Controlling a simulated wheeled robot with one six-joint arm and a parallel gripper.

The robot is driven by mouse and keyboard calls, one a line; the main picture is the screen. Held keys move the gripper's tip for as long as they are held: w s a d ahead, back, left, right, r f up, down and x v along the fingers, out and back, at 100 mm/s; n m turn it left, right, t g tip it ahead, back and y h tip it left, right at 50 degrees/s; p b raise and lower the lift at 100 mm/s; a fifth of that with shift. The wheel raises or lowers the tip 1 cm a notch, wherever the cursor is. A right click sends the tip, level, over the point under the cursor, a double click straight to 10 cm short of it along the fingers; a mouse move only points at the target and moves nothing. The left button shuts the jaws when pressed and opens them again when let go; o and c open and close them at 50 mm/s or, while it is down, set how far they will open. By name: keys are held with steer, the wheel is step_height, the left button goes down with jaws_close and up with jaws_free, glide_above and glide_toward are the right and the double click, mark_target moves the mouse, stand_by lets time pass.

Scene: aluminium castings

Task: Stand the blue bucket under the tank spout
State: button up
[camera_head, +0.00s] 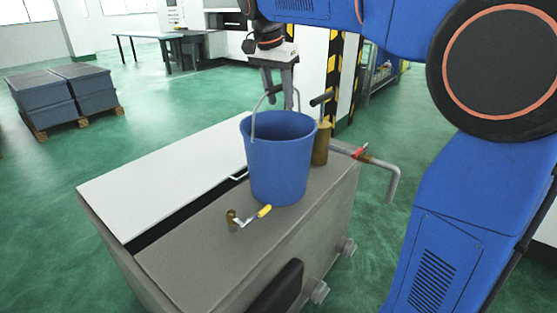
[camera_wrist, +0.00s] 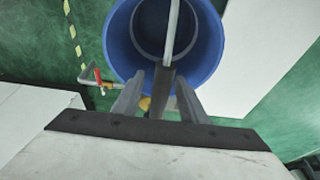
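The blue bucket (camera_head: 281,160) is upright over the grey top of the tank (camera_head: 210,250), near its right end. Its wire handle (camera_head: 257,103) is raised. My gripper (camera_head: 279,94) is above the bucket, pointing down at the handle. In the wrist view the fingers (camera_wrist: 160,92) are apart, with the handle's dark grip (camera_wrist: 163,88) between them; firm contact does not show. The tank spout (camera_head: 393,178) is a bent grey pipe with a red valve lever (camera_head: 360,152), sticking out right of the tank. It also shows in the wrist view (camera_wrist: 92,76).
A small valve with a yellow lever (camera_head: 264,211) and a brass cylinder (camera_head: 321,145) stand on the tank top. A white lid (camera_head: 165,165) covers its far side. Green floor (camera_head: 375,235) under the spout is clear. Grey crates (camera_head: 75,90) stand far left.

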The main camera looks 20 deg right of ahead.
steer(key=shift+x, duration=0.95)
jaws_close()
stand_by(0.7)
